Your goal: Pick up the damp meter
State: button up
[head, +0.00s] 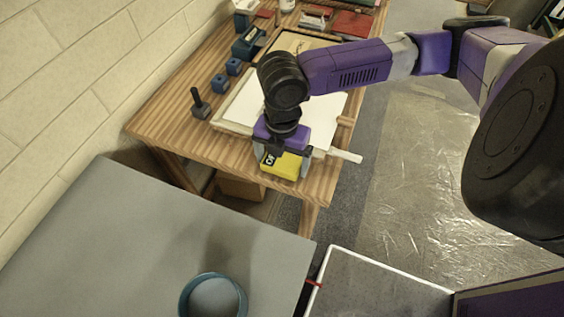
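A yellow block-shaped device with dark lettering (285,165), which looks like the damp meter, is at the front edge of the wooden table. My gripper (283,158) points down over it, with one pale finger at each side of it. The fingers look close to its sides, but I cannot tell whether they touch it. The gripper body hides its upper part. I cannot tell whether it rests on the table or is held just above it.
The wooden table (172,125) carries a dark stamp-like tool (199,104), blue blocks (219,84), a white sheet (322,125) and a white-handled tool (345,155). A grey surface (120,240) with a round teal dish (212,296) lies in front. Open floor (420,180) is at right.

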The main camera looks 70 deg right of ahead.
aim_at(282, 161)
jog(key=c, duration=1)
jog(key=shift+o, duration=0.2)
notch_tip(282, 161, up, 20)
jog(key=shift+p, duration=0.35)
